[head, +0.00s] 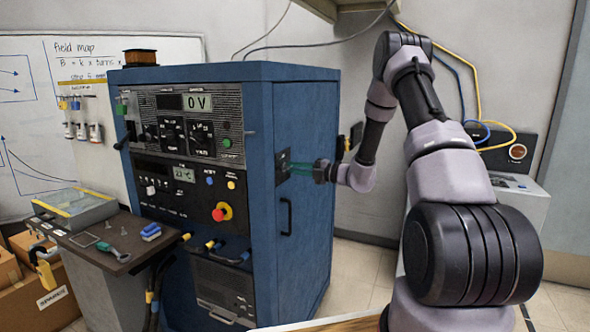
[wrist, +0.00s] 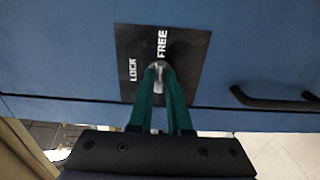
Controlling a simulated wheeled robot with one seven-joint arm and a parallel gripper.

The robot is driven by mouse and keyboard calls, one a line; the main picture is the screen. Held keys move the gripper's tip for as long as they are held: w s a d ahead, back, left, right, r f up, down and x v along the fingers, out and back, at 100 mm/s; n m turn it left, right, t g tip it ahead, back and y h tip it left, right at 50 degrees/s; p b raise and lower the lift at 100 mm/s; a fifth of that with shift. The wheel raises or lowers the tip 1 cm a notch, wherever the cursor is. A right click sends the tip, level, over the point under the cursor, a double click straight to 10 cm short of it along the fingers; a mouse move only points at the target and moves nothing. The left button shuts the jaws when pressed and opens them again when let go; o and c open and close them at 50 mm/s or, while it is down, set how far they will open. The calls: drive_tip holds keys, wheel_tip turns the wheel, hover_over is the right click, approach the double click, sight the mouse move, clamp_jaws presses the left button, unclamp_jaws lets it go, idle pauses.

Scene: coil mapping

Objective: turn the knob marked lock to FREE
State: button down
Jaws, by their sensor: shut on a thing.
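A black plate (wrist: 185,80) with the white words LOCK and FREE is fixed to the side of the blue cabinet. It also shows in the head view (head: 281,160). A small silver-grey knob (wrist: 158,66) sits on the plate below the words. My gripper (wrist: 160,74) has green fingers, and their tips are closed on the knob from both sides. In the head view my gripper (head: 291,169) reaches the plate from the right. The fingers hide much of the knob, and I cannot tell which word it points to.
The blue cabinet (head: 305,225) has a black handle (head: 286,216) below the plate. A bench (head: 120,250) with a clear-lidded box (head: 75,207) stands at the left. A pale cabinet (head: 520,200) stands at the right behind my arm. Some floor is open right of the blue cabinet.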

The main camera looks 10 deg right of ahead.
drive_tip(key=c, duration=0.9)
unclamp_jaws()
drive_tip(key=shift+o, duration=0.2)
drive_tip(key=v, duration=1)
drive_tip(key=shift+s+d, duration=0.2)
drive_tip(key=shift+d, duration=0.15)
drive_tip(key=s+a+r+n+g+h, duration=0.2)
drive_tip(key=s+a+r+n+g, duration=0.25)
drive_tip(key=s+r+n, duration=0.45)
drive_tip(key=s+a+r+n+g+h, duration=0.1)
drive_tip(key=s+a+r+n+g, duration=0.45)
drive_tip(key=n, duration=0.45)
drive_tip(key=s+d+r+n+t+h, duration=0.3)
drive_tip(key=s+r+n+h, duration=0.1)
drive_tip(key=s+n, duration=0.5)
drive_tip(key=s+d+r+n+t+h, duration=0.3)
drive_tip(key=s+r+n+h, duration=0.1)
drive_tip(key=s+n, duration=0.6)
drive_tip(key=shift+n+t+h, duration=0.3)
drive_tip(key=shift+n+h, duration=0.4)
drive_tip(key=shift+h, duration=0.1)
